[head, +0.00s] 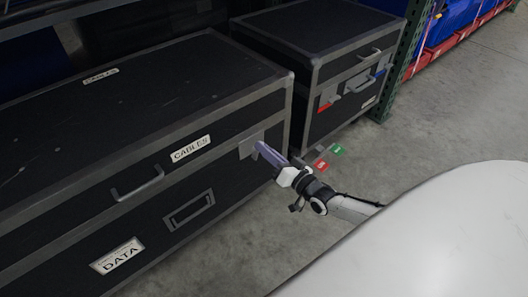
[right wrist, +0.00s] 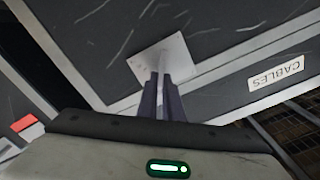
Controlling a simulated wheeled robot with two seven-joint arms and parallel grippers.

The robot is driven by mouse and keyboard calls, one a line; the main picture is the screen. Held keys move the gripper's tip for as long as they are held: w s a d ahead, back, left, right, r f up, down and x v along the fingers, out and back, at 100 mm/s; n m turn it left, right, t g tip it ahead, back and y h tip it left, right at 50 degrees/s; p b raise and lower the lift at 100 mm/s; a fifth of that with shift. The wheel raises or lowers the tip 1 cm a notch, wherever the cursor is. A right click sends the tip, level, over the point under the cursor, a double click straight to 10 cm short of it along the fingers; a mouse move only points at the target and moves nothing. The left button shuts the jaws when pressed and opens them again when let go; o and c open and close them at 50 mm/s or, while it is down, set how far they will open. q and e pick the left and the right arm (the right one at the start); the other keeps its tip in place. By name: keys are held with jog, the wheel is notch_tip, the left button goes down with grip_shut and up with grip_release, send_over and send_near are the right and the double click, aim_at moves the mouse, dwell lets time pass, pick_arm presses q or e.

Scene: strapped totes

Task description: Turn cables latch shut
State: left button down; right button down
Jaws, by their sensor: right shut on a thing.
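The cables latch has a light grey plate (head: 251,142) on the front of a large black case (head: 130,100), at the right end of the lid seam. A white CABLES label (head: 190,148) is left of it. In the right wrist view the latch plate (right wrist: 166,57) looks tilted against the seam. My right gripper (head: 262,149) is at the latch, its dark purple fingers (right wrist: 164,98) shut on a thin upright part in front of the plate. The fingers hide most of that part, so its exact turn is hard to tell. My left gripper is not in view.
A DATA label (head: 117,255) and a pull handle (head: 138,184) are on the same case. A second black case (head: 318,55) stands behind right, beside a green rack post (head: 405,55). A small red and green marker (head: 329,157) shows near my gripper. Bare floor lies right.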

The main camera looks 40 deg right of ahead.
jog(key=m, duration=0.1)
jog(key=m+b, duration=0.1)
jog(key=m, duration=0.2)
jog(key=shift+d+f+m+b, duration=0.25)
jog(key=shift+f+m+b, duration=0.05)
jog(key=shift+f+b, duration=0.05)
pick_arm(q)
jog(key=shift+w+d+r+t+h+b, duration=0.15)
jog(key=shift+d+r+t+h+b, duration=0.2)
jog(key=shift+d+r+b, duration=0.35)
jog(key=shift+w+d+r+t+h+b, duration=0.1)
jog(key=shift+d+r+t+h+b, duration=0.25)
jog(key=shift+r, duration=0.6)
pick_arm(e)
jog(key=shift+d+f+m, duration=0.1)
jog(key=shift+f+m, duration=0.1)
jog(key=shift+m, duration=1.3)
jog(key=shift+d+f+m, duration=0.1)
jog(key=shift+f+m, duration=0.05)
jog(key=shift+m, duration=1.35)
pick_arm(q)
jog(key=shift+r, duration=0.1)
pick_arm(e)
jog(key=shift+m, duration=0.3)
jog(key=c, duration=1.9)
grip_release()
